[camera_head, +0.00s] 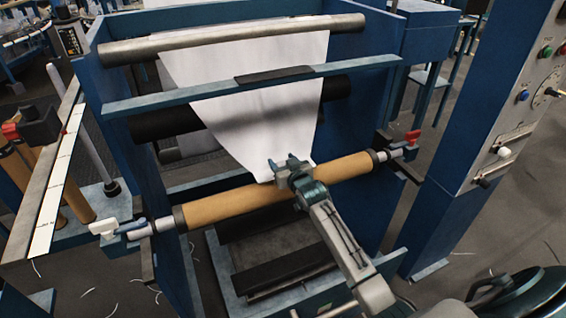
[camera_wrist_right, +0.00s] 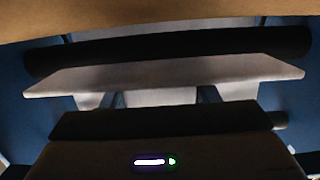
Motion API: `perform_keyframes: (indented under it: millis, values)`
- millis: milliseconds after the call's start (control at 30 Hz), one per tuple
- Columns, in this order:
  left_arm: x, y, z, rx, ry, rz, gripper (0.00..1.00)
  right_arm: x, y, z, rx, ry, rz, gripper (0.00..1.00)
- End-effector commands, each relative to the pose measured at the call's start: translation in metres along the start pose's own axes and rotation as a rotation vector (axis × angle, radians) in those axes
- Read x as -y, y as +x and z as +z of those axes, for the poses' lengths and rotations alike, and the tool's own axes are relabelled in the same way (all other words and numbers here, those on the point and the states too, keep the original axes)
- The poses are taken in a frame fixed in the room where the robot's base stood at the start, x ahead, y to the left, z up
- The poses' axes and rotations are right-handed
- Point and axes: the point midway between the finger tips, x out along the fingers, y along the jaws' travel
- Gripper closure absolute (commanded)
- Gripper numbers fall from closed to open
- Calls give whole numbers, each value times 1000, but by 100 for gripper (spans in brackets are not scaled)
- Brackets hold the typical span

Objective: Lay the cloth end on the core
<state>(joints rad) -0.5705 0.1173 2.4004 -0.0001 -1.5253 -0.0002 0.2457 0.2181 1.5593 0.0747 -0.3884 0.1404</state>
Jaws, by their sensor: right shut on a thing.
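The white cloth (camera_head: 255,95) hangs down from the top roller in the head view and narrows to its lower end (camera_head: 264,174) at the core. The core (camera_head: 232,204) is a brown tube lying across the front of the loom. My right gripper (camera_head: 286,163) is shut on the cloth end, just above and over the middle of the core. Its arm crosses in front of the tube and hides part of it. Whether the cloth touches the core is hidden by the gripper. A brown curved edge, likely the core (camera_wrist_right: 160,18), spans the top of the right wrist view. My left gripper is not in view.
A red-handled clamp (camera_head: 411,137) and a white-handled clamp (camera_head: 104,227) hold the core's shaft ends. A blue control column (camera_head: 470,130) stands at right.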

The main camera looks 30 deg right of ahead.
Motion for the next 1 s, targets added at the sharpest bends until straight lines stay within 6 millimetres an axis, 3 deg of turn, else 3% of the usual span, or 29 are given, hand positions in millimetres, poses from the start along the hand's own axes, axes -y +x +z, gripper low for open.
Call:
perform_keyframes:
  millis: [1000]
  values:
    - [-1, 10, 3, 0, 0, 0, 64, 0, 3, 21, 0, 0, 0, 73]
